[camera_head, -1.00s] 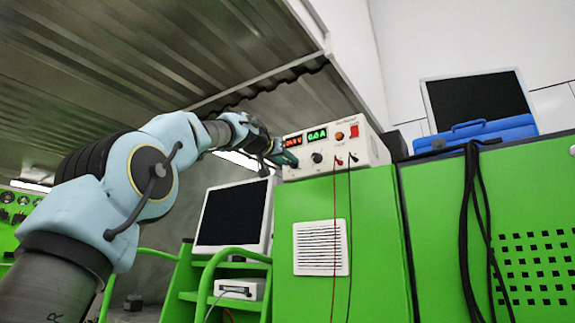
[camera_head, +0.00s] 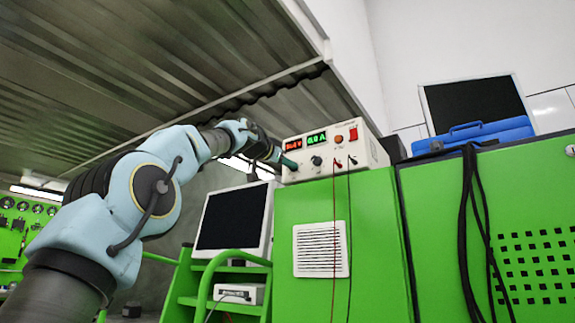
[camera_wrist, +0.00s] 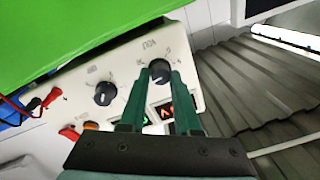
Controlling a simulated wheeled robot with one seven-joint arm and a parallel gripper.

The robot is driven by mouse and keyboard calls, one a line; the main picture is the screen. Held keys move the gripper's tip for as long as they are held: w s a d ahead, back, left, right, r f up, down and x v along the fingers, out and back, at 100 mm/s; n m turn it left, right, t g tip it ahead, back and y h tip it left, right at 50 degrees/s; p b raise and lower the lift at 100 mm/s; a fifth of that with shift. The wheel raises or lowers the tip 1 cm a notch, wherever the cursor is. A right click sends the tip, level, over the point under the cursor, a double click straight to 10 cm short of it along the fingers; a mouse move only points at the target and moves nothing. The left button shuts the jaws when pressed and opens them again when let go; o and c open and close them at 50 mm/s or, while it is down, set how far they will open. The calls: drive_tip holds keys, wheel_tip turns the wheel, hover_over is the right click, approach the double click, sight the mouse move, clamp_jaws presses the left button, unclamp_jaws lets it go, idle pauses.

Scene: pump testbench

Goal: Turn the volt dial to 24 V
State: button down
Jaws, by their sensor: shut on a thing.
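The power supply (camera_head: 349,156) is a white box on top of the green cabinet, with a red and a green display. Its volt dial (camera_wrist: 159,68) is a dark round knob in the wrist view. My gripper (camera_wrist: 160,78) is shut on this knob, one green finger on each side. In the head view my gripper (camera_head: 287,162) is at the left of the panel and hides the knob. The red volt display (camera_head: 293,144) is lit, but its digits are too small to read surely. The second dark knob (camera_wrist: 104,93) stands beside it, untouched.
Red and black leads (camera_head: 338,164) hang from the panel down the green cabinet (camera_head: 305,215). A red switch (camera_head: 353,134) and an orange button (camera_head: 339,139) are on the panel. A monitor (camera_head: 232,222) stands at the left, below my arm. A blue case (camera_head: 475,135) lies at the right.

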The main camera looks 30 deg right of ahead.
drive_tip(key=shift+f, duration=0.2)
drive_tip(key=c, duration=0.6)
unclamp_jaws()
drive_tip(key=shift+r, duration=0.1)
drive_tip(key=b+v, duration=0.6)
drive_tip(key=v, duration=0.4)
drive_tip(key=shift+s+a, duration=0.25)
drive_tip(key=shift+a, duration=0.05)
